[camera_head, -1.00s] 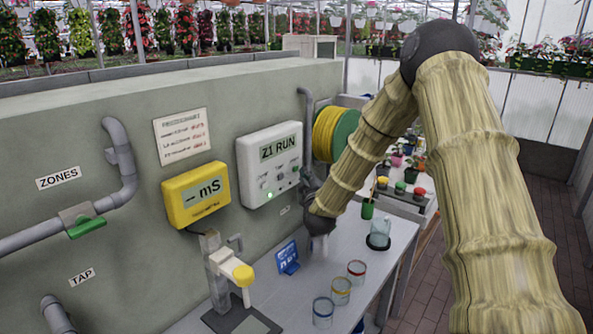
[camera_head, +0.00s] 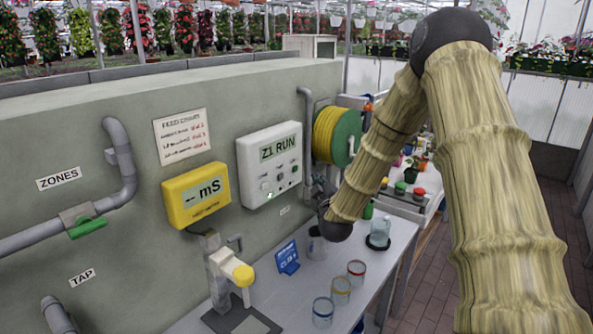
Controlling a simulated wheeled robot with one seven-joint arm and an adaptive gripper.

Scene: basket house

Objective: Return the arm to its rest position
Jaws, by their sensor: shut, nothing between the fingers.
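My arm comes in from the right, bends at a dark joint near the top and reaches down over the grey bench (camera_head: 393,262). Its dark wrist joint is above the bench, in front of the wall. My gripper (camera_head: 318,189) is small and partly hidden beyond the wrist, just right of the white control box (camera_head: 270,165). It looks shut and holds nothing. A grey cup-like thing (camera_head: 316,245) shows just below and left of the wrist.
Clear jars with blue (camera_head: 323,312), yellow (camera_head: 341,291) and red (camera_head: 356,272) rims stand along the bench. A glass vessel (camera_head: 380,230) sits on a dark disc behind. A yellow hose reel (camera_head: 327,135) hangs behind.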

